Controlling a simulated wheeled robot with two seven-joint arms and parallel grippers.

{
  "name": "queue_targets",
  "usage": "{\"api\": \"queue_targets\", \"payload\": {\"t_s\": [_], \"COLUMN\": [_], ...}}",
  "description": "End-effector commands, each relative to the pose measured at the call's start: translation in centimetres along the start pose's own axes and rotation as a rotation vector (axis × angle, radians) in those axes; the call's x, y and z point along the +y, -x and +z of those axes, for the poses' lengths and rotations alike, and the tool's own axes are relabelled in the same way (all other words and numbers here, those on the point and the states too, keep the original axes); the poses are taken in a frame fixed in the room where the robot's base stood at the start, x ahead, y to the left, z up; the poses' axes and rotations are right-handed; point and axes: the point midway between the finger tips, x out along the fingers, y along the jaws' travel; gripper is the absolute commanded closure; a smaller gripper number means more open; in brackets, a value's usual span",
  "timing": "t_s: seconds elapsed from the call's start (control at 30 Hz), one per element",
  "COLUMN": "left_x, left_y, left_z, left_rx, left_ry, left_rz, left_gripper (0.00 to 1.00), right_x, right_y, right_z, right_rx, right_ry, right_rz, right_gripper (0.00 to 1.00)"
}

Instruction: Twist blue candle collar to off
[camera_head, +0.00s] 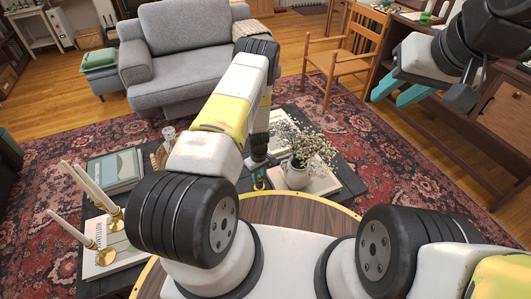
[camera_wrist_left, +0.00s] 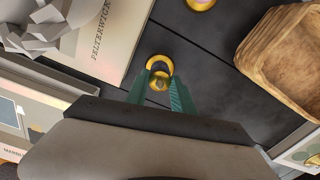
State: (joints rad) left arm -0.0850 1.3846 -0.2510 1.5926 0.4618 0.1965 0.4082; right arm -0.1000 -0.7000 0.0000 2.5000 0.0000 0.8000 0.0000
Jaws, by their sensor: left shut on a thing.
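My left gripper (camera_wrist_left: 160,92) points down over the dark coffee table. Its teal fingers are shut on a small round brass piece (camera_wrist_left: 158,67), which looks like a candle holder's collar seen from above. In the head view the left gripper (camera_head: 260,180) is small and partly behind my arm, just left of the white flower vase. I cannot make out any blue on the held piece. A second brass round piece (camera_wrist_left: 201,3) shows at the top edge of the left wrist view. My right gripper (camera_head: 398,91) is open and empty, raised at the upper right, away from the table.
A book (camera_wrist_left: 105,40) lies left of the fingers and a wooden bowl (camera_wrist_left: 285,55) right of them. White flowers in a vase (camera_head: 296,173) stand close by. White candles (camera_head: 75,230) in brass holders stand at the table's left end.

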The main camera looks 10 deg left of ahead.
Motion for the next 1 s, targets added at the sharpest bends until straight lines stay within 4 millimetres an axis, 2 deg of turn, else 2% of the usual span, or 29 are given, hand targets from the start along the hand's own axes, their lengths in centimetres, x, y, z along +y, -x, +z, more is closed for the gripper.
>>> {"api": "queue_targets", "payload": {"t_s": [0.5,1.0], "left_x": [0.07,0.07], "left_y": [0.01,0.03], "left_z": [-0.03,-0.09], "left_rx": [0.001,0.002], "left_ry": [0.394,0.504], "left_rz": [0.0,0.0], "left_gripper": [1.0,1.0], "right_x": [0.0,0.0], "right_y": [0.0,0.0], "right_z": [0.0,0.0], "right_rx": [0.0,0.0], "right_ry": [0.0,0.0], "right_rz": [0.0,0.0], "right_gripper": [0.64,0.64]}}
